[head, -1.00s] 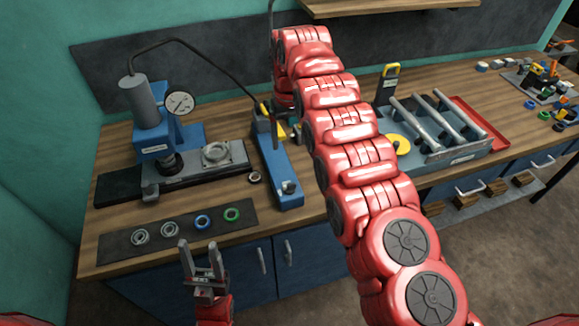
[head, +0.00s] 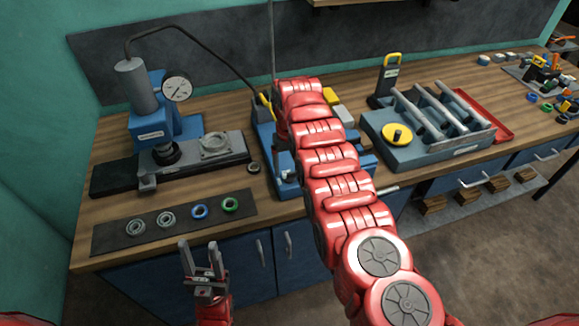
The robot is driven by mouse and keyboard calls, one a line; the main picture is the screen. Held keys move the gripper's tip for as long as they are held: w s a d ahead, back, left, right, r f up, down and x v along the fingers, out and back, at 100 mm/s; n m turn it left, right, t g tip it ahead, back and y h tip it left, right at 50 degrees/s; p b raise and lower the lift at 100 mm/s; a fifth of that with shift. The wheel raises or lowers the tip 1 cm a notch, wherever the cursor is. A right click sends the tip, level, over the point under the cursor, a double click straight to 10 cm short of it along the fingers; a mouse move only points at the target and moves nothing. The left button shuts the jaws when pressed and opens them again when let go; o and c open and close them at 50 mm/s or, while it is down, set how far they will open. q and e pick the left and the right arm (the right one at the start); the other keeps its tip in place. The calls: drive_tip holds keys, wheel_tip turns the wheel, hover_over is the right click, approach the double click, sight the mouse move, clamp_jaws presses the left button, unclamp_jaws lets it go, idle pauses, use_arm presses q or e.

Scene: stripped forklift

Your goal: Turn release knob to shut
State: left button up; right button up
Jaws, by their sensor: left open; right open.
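The blue hand pump (head: 284,181) lies on the bench, left of and partly behind my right arm. A black hose runs from it to the press. The release knob cannot be made out; my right arm covers much of the pump. My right arm (head: 330,157) reaches up across the middle of the head view, and its gripper is hidden behind its own links. My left gripper (head: 199,247) is open and empty, low in front of the bench's front edge, well apart from the pump.
A blue press (head: 152,125) with a round gauge (head: 177,89) stands left of the pump. Several rings lie on a dark mat (head: 108,238) at the front left. A grey-blue tray (head: 405,154) with metal bars and a yellow disc stands to the right.

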drive_tip(key=shift+a+f, duration=0.1)
drive_tip(key=shift+f, duration=0.85)
clamp_jaws()
